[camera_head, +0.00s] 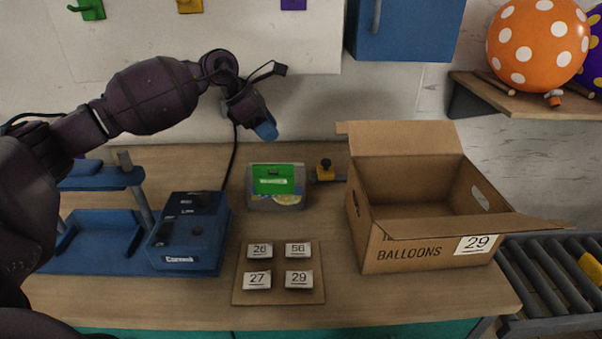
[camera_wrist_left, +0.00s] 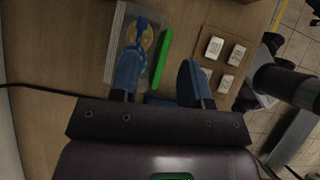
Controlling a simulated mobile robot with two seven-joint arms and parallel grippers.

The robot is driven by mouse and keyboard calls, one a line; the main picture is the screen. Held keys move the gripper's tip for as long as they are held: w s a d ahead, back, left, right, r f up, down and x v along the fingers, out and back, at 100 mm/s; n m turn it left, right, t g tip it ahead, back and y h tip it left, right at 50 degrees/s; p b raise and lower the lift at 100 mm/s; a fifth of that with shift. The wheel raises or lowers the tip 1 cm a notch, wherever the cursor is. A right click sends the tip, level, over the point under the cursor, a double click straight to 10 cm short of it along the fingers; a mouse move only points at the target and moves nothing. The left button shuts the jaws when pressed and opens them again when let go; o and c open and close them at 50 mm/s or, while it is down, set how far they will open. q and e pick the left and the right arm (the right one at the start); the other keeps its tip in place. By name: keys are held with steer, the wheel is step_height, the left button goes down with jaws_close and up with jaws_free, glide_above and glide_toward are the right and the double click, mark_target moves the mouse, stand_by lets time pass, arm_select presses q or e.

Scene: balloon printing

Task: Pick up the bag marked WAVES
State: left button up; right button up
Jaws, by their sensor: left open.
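A flat grey bag with a green header (camera_head: 275,199) lies on the table behind the number blocks. Its lettering is too small for me to read, so I cannot confirm the WAVES mark. A yellow and blue print shows on its face. The bag also shows in the left wrist view (camera_wrist_left: 118,42), with the green header (camera_wrist_left: 161,60) at its right side. My left gripper (camera_head: 265,131) is above and behind the bag in the head view. In the left wrist view its two blue fingers (camera_wrist_left: 159,76) are apart, with nothing held between them. My right gripper is not in view.
An open cardboard box (camera_head: 412,255) marked BALLOONS 29 stands to the right. A blue machine (camera_head: 187,238) stands to the left. A board (camera_head: 279,297) with several number blocks lies in front. A small yellow-and-black object (camera_head: 325,169) sits beside the bag. A roller conveyor (camera_head: 545,285) is far right.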

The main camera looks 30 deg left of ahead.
mark_target(272, 165)
arm_select(q)
steer(key=shift+s+a+f+m+g+y, duration=0.3)
steer(key=shift+s+a+m+g+y, duration=0.1)
steer(key=shift+s+a+g+y, duration=0.1)
steer(key=shift+s+a+f+m+g+y, duration=0.3)
steer(key=shift+s+a+m+g+y, duration=0.1)
steer(key=shift+s+a, duration=0.1)
steer(key=shift+s+d+f, duration=0.1)
steer(key=shift+s+d, duration=0.05)
steer(key=x, duration=0.5)
steer(key=shift+d+f, duration=0.1)
steer(key=shift+f, duration=0.25)
steer(key=shift+x, duration=2.55)
steer(key=shift+r, duration=0.1)
jaws_close()
